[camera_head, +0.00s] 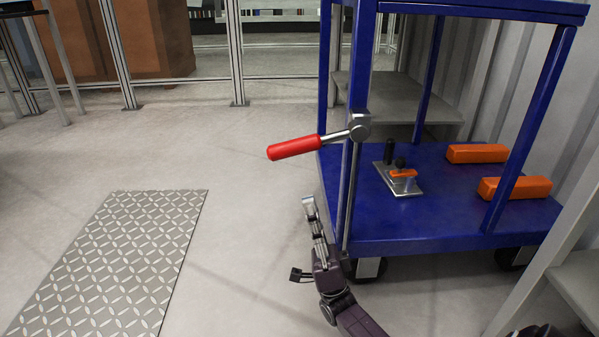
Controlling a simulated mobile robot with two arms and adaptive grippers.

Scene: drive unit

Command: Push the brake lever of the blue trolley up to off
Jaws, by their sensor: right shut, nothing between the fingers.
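The blue trolley (420,232) stands at the right of the head view. Its brake lever has a red grip (294,147) on a metal rod, joined to a round pivot (359,127) on the trolley's front left post. The lever sticks out to the left, its grip end tilted slightly down. My right gripper (309,203) is shut and empty, pointing up. It is below the red grip in the picture, just left of the post, with a visible gap to the grip. My left gripper is not in view.
On the trolley's lower deck lie two orange blocks (477,153) (515,188) and a metal plate with a clamp (398,180). A thin rod (349,205) runs down the post. A treaded plate (115,262) lies on the floor at left. Floor left of the lever is clear.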

